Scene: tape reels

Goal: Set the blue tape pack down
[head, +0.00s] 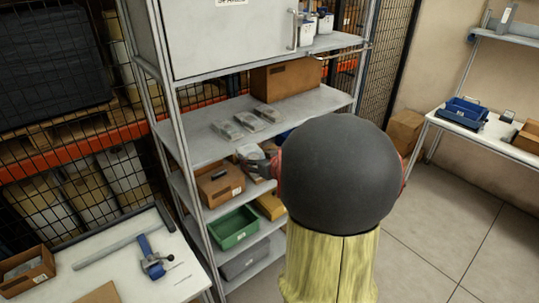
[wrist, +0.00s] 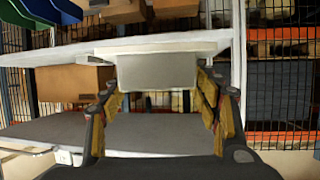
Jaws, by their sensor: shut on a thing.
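My gripper (head: 262,166) is at the front edge of the middle shelf in the head view, partly hidden by my dark round arm link. It is shut on a tape pack (head: 248,151), which looks pale grey; I see no blue on it. In the wrist view the pack (wrist: 157,70) is a grey block with a whitish flat edge, held between the two yellow-padded fingers (wrist: 158,88). Several similar clear-looking packs (head: 248,121) lie in a slanted row on the shelf (head: 190,143) behind it. Whether the held pack touches the shelf, I cannot tell.
A cardboard box (head: 287,78) stands at the back of the shelf. A blue thing (head: 285,134) shows beside my arm. Below are an open cardboard box (head: 220,186) and a green bin (head: 233,228). A grey cabinet (head: 225,38) overhangs the shelf. The shelf's left end is bare.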

